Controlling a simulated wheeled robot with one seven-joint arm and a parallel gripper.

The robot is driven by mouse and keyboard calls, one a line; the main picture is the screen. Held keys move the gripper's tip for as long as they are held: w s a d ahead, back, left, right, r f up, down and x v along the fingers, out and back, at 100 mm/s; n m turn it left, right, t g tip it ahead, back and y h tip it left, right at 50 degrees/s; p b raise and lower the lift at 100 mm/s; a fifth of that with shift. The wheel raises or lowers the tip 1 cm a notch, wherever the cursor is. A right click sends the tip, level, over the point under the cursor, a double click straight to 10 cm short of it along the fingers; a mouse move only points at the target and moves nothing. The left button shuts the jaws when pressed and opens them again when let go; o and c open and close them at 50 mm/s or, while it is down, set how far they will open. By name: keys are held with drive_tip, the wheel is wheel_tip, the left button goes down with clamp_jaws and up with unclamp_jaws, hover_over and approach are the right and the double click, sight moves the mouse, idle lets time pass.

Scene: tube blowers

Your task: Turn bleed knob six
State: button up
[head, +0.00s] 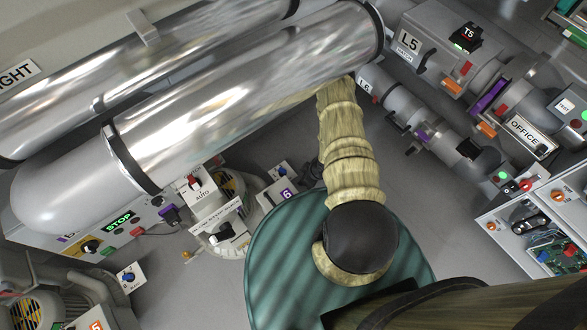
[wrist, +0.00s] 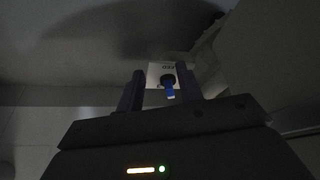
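In the wrist view a blue knob handle (wrist: 169,88) with a dark round base sits on a small white plate (wrist: 154,74). The plate's lettering is too small to read surely. My gripper (wrist: 162,76) is open, with one dark finger on each side of the knob and a gap to both. How far the fingertips are from the plate I cannot tell. In the head view a small white plate with a blue knob (head: 282,172) stands beside a purple "6" label (head: 286,194).
Large shiny pipes (head: 230,85) cover the upper left in the head view. A control box with a green STOP display (head: 119,220) is at the left. Another blue knob (head: 129,276) is at lower left. Blower L5 (head: 409,41) and the OFFICE unit (head: 526,133) stand at the right.

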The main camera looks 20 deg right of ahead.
drive_tip(key=shift+s+d, duration=0.95)
drive_tip(key=shift+s, duration=0.15)
